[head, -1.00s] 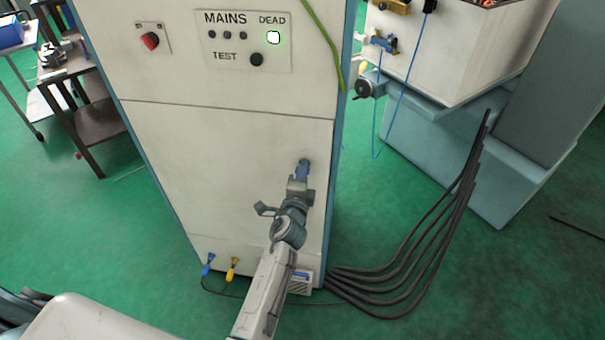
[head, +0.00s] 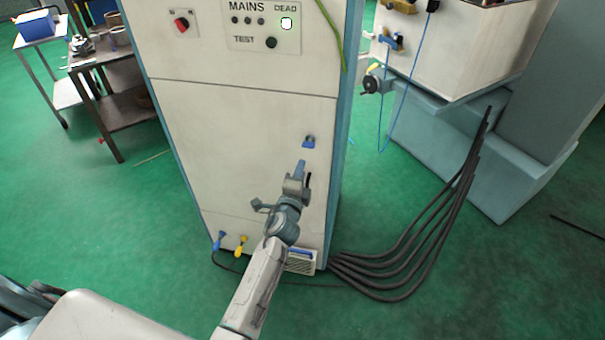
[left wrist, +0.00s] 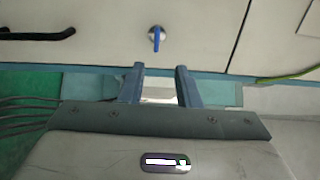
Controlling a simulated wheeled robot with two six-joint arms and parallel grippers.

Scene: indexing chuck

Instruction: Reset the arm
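My left gripper (head: 303,172) is in front of the pale cabinet (head: 245,150), a little below and apart from a small blue handle (head: 308,142) on its front. In the left wrist view the two fingers (left wrist: 160,85) stand apart with nothing between them. The blue handle (left wrist: 157,38) is on a round silver fitting beyond the fingertips and points roughly vertical there. My right gripper is not in view.
The cabinet panel has a red rotary switch (head: 181,23), a lit DEAD lamp (head: 286,23) and a black TEST button (head: 271,42). Black cables (head: 420,245) loop on the green floor at right, beside a machine (head: 455,140). A dark cart (head: 110,85) stands at left.

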